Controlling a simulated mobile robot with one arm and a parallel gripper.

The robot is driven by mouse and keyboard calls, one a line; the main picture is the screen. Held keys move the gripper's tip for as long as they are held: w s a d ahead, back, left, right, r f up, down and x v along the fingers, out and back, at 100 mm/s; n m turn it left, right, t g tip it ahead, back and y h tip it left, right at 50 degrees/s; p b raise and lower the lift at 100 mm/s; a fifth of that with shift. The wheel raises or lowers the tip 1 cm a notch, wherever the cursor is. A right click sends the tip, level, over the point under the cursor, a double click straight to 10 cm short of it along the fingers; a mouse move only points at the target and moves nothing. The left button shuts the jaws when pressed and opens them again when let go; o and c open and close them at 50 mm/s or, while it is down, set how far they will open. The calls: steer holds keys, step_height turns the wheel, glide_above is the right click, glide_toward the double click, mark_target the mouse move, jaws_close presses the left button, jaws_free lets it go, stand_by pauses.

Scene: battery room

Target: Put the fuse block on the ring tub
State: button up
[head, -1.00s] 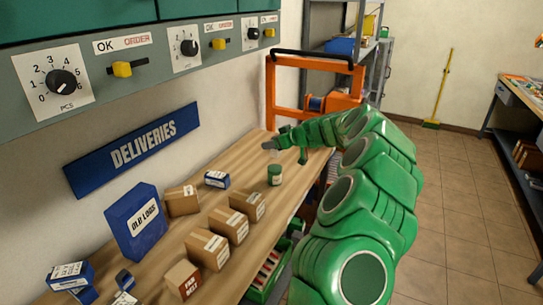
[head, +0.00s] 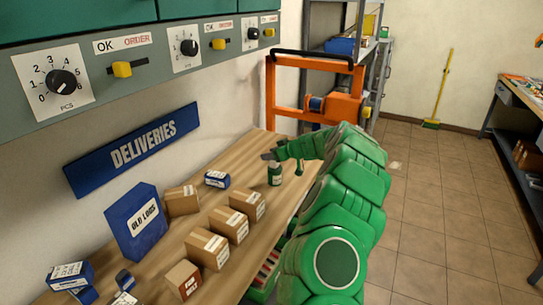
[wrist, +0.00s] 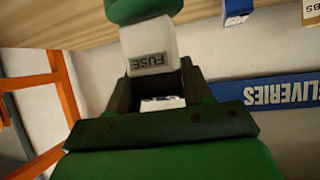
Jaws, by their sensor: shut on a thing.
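The fuse block (wrist: 150,52) is a pale block with a "FUSE" label, between the fingers of my gripper (wrist: 155,85) in the wrist view. My gripper is shut on it. The green ring tub (wrist: 145,8) shows right beyond the block's far end. In the head view my gripper (head: 268,156) is low over the ring tub (head: 274,177), which stands on the wooden bench. The block lies over the tub's top there, small and partly hidden. I cannot tell whether the two touch.
A small blue-and-white box (head: 217,180) stands left of the tub. Several brown cartons (head: 230,221) and the blue "OLD LOGS" box (head: 135,222) fill the nearer bench (head: 245,163). An orange frame (head: 357,85) stands beyond the bench's far end.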

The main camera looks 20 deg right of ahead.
steer(key=shift+f, duration=0.35)
steer(key=o, duration=1.1)
steer(key=shift+s+d+r, duration=0.2)
steer(key=shift+s+r, duration=0.1)
steer(key=shift+r, duration=0.05)
steer(key=shift+v, duration=5.6)
